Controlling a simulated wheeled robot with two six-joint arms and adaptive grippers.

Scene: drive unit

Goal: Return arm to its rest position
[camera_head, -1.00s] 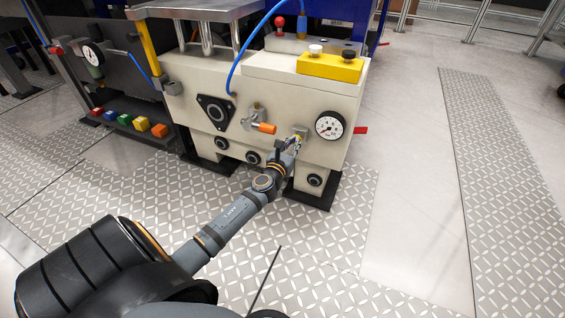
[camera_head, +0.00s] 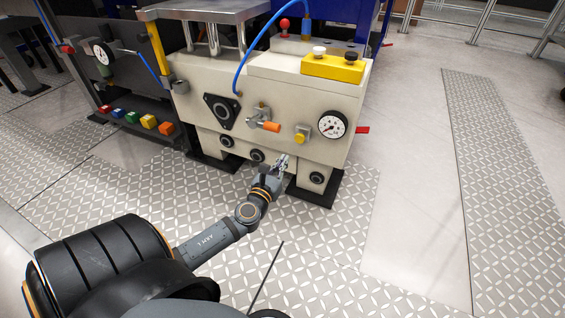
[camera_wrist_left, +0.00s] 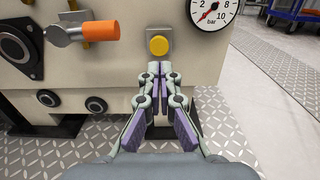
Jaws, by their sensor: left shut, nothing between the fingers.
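My left arm comes in from the lower left in the head view. Its gripper (camera_head: 281,163) is in front of the lower part of the cream drive unit (camera_head: 285,105), below a yellow button (camera_head: 301,136). In the left wrist view my left gripper (camera_wrist_left: 158,70) is shut and empty, its fingertips together just below the yellow button (camera_wrist_left: 158,44). The gripper appears apart from the button. My right gripper is not in view.
An orange-handled valve (camera_head: 266,125) is left of the button and a pressure gauge (camera_head: 332,125) right of it. A blue hose (camera_head: 238,62) arcs above. A rack with colored blocks (camera_head: 148,121) stands at left. The floor at right (camera_head: 410,200) is clear.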

